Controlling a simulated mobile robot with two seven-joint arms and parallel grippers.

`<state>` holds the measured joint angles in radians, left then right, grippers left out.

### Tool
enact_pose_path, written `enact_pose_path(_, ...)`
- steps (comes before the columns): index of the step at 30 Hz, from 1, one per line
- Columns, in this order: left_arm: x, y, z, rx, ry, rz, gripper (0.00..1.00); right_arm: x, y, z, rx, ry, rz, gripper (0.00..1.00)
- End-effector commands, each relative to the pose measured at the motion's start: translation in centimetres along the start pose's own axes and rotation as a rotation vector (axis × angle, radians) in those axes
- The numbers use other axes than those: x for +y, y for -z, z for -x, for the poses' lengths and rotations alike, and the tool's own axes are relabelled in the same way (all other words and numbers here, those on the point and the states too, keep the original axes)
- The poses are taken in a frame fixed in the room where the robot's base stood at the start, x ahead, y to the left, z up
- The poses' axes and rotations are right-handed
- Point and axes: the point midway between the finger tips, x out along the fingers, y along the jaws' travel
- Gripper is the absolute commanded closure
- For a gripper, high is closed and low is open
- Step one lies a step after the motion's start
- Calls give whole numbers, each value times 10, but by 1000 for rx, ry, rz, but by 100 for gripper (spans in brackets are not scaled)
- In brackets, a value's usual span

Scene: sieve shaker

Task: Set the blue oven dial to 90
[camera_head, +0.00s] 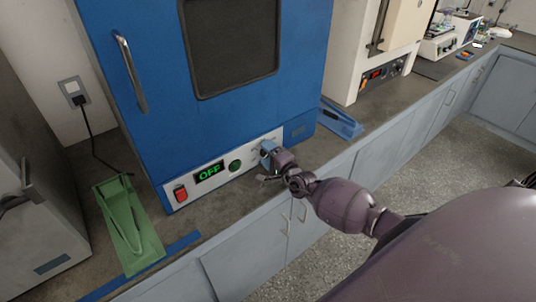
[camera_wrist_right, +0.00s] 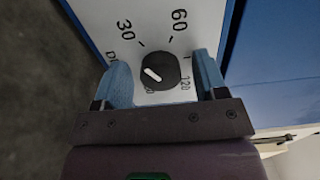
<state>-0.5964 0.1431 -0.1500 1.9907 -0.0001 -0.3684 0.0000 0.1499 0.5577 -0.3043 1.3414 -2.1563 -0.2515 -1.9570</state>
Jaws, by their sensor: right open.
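The blue oven (camera_head: 160,120) stands on the counter, its door closed. Its white control panel (camera_head: 221,178) has a display (camera_head: 210,172) reading green "OFF". In the right wrist view, the dial (camera_wrist_right: 160,70) is a round black knob with a white pointer mark, lying left of centre on the knob. Printed around it are 30, 60, 120 and partly hidden labels. My right gripper (camera_wrist_right: 163,76) is open, its blue fingers on either side of the dial, with visible gaps. In the head view my right gripper (camera_head: 268,154) is at the panel's right end and hides the dial. My left gripper is not in view.
A red switch (camera_head: 181,194) and a green round button (camera_head: 235,166) are on the panel. A green tray-like holder (camera_head: 128,226) lies on the counter at left, a blue one (camera_head: 340,122) at right. A white furnace (camera_head: 372,70) stands beyond the oven.

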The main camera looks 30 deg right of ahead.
Motion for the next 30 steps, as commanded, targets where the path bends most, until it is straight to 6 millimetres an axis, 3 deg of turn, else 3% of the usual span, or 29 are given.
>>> enact_pose_path(2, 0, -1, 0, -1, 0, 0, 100, 0, 0, 0, 0, 0, 0, 34)
enact_pose_path(12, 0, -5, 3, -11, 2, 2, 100, 0, 0, 0, 0, 0, 0, 84)
enact_pose_path(22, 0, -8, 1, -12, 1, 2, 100, 1, 0, 0, 0, -1, -54, 84)
enact_pose_path(30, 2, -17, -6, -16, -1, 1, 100, 3, 0, 1, -1, -2, -236, 84)
